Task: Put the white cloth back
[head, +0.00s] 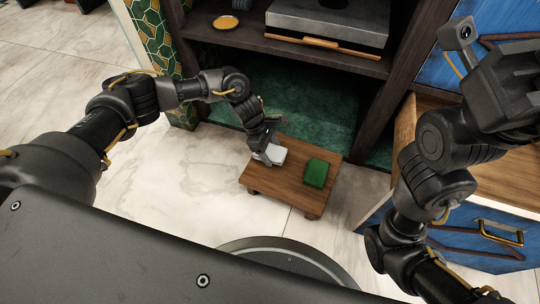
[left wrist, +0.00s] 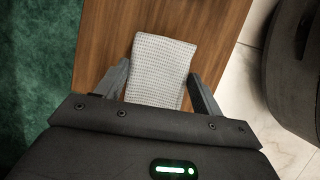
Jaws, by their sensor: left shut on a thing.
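The white cloth (head: 276,153) is a small folded waffle-weave piece at the left side of a low wooden stool (head: 268,186). My left gripper (head: 265,155) is shut on it. In the left wrist view the cloth (left wrist: 162,60) lies between the two fingers (left wrist: 160,88), over the wood top (left wrist: 108,45). Whether the cloth touches the wood is hard to tell. A green folded cloth (head: 315,173) lies on the stool to the right. My right wrist shows at the upper right; its fingers cannot be made out.
Behind the stool stands a dark shelf unit (head: 283,47) with a grey hotplate (head: 330,20) and a yellow dish (head: 226,22). Its lower bay has a green floor (head: 310,100). A blue drawer (head: 480,240) stands at the right. The marble floor (head: 185,180) left of the stool is clear.

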